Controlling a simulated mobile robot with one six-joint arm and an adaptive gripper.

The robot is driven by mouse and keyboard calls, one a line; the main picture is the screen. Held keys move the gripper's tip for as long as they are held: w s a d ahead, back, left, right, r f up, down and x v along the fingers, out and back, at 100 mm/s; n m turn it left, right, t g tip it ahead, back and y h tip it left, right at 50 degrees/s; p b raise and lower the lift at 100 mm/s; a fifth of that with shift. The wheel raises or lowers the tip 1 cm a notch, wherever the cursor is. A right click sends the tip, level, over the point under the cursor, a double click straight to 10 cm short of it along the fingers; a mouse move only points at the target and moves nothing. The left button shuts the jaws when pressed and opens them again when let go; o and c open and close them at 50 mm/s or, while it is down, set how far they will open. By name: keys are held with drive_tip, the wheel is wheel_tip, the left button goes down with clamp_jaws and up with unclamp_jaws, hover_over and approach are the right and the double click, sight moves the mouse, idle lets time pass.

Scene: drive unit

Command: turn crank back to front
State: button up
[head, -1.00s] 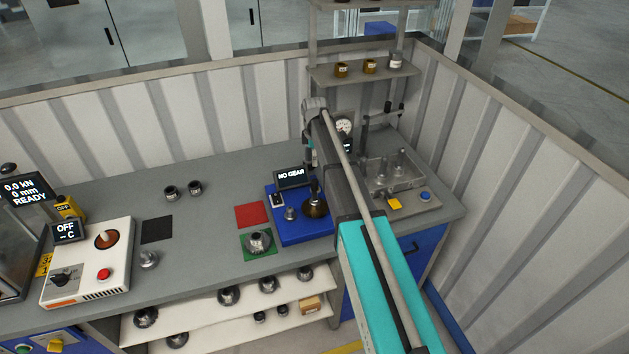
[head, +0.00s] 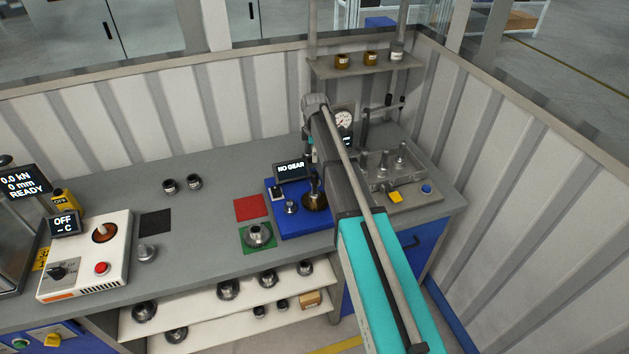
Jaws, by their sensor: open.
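The drive unit (head: 415,205) is a grey housing at the right end of the bench, with several upright shafts in its open box. Behind it stands a thin linkage with dark upright grips (head: 389,104). This may be the crank, but it is too small to be sure. My arm crosses in front of the unit's left side. My gripper (head: 309,158) hangs below the wrist, left of the unit and above the blue fixture. It is open, apart from the linkage, with nothing seen in it. My arm hides most of its fingers.
A blue fixture (head: 285,222) with a brass part and a "NO GEAR" display (head: 290,169) stands left of my arm. A round gauge (head: 343,120) is behind it. A shelf (head: 365,68) with small jars overhangs the back. Corrugated walls (head: 510,180) close the right side.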

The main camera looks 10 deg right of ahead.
sight(314, 173)
drive_tip(key=shift+f+b, duration=5.5)
drive_tip(key=shift+f, duration=0.3)
clamp_jaws()
